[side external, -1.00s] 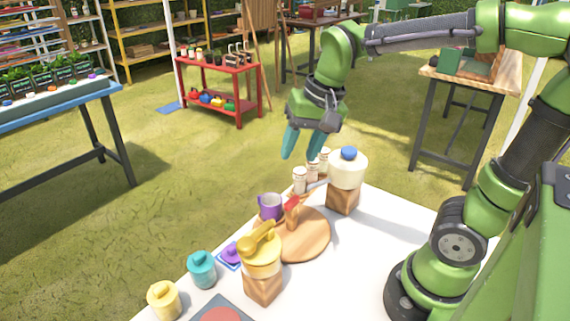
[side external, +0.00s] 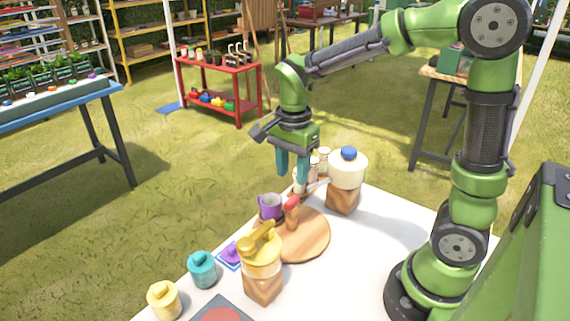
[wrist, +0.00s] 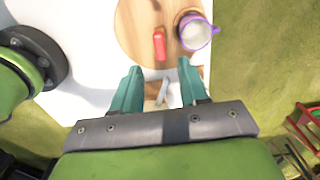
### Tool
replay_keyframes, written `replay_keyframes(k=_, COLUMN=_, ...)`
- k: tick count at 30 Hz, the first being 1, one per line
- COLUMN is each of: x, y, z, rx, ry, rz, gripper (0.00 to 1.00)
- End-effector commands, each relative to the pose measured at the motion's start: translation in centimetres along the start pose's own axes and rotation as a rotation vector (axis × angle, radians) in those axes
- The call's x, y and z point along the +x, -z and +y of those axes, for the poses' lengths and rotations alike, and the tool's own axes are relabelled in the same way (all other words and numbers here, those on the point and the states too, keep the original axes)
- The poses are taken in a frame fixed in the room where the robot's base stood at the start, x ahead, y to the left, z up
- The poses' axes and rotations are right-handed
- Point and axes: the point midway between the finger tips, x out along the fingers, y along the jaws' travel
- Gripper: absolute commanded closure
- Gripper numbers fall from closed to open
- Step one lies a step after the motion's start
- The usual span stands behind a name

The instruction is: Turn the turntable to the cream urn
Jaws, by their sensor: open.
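The turntable (side external: 312,240) is a round wooden disc on the white table. A red-tipped handle (side external: 291,203) stands up from it, and a purple mug (side external: 270,207) stands at its far left rim. The cream urn (side external: 347,170), with a blue knob, sits on a wooden block to the right. A yellow urn (side external: 262,252) sits on another block at the near left. My gripper (side external: 292,180) is open and empty, pointing down above the far side of the turntable. In the wrist view the red handle (wrist: 159,45) and mug (wrist: 196,32) lie ahead of the fingertips.
A teal jar (side external: 202,269), a pale yellow jar (side external: 163,300) and a purple item on a blue mat (side external: 231,254) line the left edge. The table's right part (side external: 385,240) is clear.

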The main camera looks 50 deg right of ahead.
Motion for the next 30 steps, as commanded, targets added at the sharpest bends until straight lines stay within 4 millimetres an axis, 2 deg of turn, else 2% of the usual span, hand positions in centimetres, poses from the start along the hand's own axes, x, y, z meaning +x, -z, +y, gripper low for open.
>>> replay_keyframes(k=3, x=2.7, y=0.0, z=0.1, rx=0.000, ry=-0.006, rz=0.000, gripper=0.56)
replay_keyframes(k=9, x=5.8, y=0.0, z=0.1, rx=0.000, ry=-0.004, rz=-0.001, gripper=0.56)
replay_keyframes(k=15, x=7.1, y=0.0, z=0.0, rx=0.000, ry=-0.001, rz=0.000, gripper=0.56)
replay_keyframes(k=23, x=7.2, y=0.0, z=0.0, rx=0.000, ry=0.001, rz=-0.001, gripper=0.56)
replay_keyframes(k=26, x=7.2, y=0.0, z=0.0, rx=0.000, ry=0.001, rz=0.000, gripper=0.69)
replay_keyframes(k=30, x=7.2, y=0.0, z=0.0, rx=0.000, ry=0.001, rz=0.000, gripper=0.90)
